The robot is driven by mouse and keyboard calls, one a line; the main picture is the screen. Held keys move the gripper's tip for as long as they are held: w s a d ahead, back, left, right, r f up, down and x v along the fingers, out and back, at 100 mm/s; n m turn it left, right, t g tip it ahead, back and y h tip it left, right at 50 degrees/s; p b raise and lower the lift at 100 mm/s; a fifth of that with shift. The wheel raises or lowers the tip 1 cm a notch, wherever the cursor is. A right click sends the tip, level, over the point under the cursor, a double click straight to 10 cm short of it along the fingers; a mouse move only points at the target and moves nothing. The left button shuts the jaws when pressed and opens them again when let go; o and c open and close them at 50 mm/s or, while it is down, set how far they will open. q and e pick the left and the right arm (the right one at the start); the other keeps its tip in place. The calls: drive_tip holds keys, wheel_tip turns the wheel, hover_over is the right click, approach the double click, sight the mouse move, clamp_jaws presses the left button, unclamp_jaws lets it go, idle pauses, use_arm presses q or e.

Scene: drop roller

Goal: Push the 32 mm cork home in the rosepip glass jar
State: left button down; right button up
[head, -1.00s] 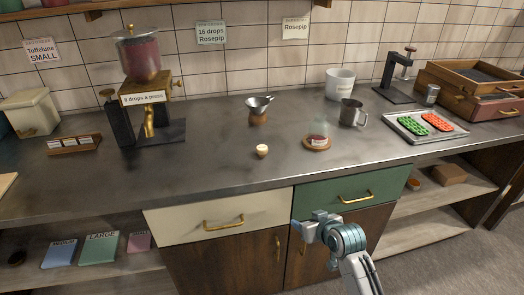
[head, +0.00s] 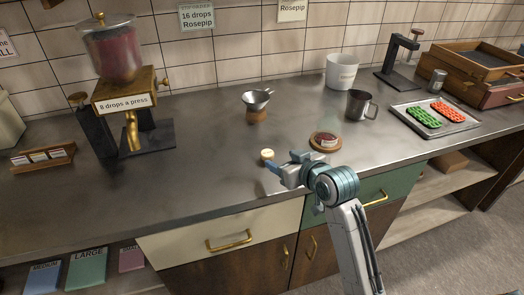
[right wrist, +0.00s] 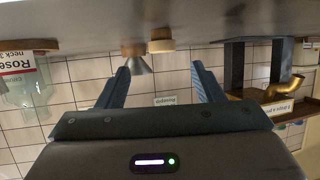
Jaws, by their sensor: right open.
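The small pale cork (head: 267,155) stands on the grey counter. In the right wrist view the cork (right wrist: 160,45) shows upside down, beyond the fingertips and between them. The clear glass jar (head: 325,138), with red contents and a label, stands on a round wooden base to the right of the cork. In the right wrist view the labelled jar (right wrist: 28,88) is at the left edge. Its mouth is hard to make out. My right gripper (head: 284,163) is open and empty, close to the cork at its right, with no clear contact. My left gripper is not in view.
A metal funnel (head: 257,100) on a wooden stand is behind the cork. A metal mug (head: 360,105), a white tub (head: 342,71) and a tray (head: 458,122) of green and red moulds are right. A brass dispenser (head: 128,100) stands left.

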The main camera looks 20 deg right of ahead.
sight(268, 153)
drive_tip(key=x, duration=0.3)
drive_tip(key=shift+r, duration=0.1)
drive_tip(key=shift+w+a, duration=0.1)
drive_tip(key=shift+w, duration=0.1)
drive_tip(key=p+x, duration=0.1)
drive_tip(key=x, duration=0.3)
drive_tip(key=shift+w+a+f, duration=0.2)
drive_tip(key=shift+f, duration=0.05)
drive_tip(key=shift+w+f, duration=0.2)
drive_tip(key=shift+w, duration=0.05)
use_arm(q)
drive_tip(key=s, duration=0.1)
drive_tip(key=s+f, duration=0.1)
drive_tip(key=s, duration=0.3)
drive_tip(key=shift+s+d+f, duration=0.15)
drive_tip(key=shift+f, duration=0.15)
use_arm(e)
drive_tip(key=shift+c, duration=0.4)
drive_tip(key=c, duration=1)
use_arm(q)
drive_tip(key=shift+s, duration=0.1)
use_arm(e)
drive_tip(key=shift+c, duration=0.2)
drive_tip(key=shift+r, duration=0.15)
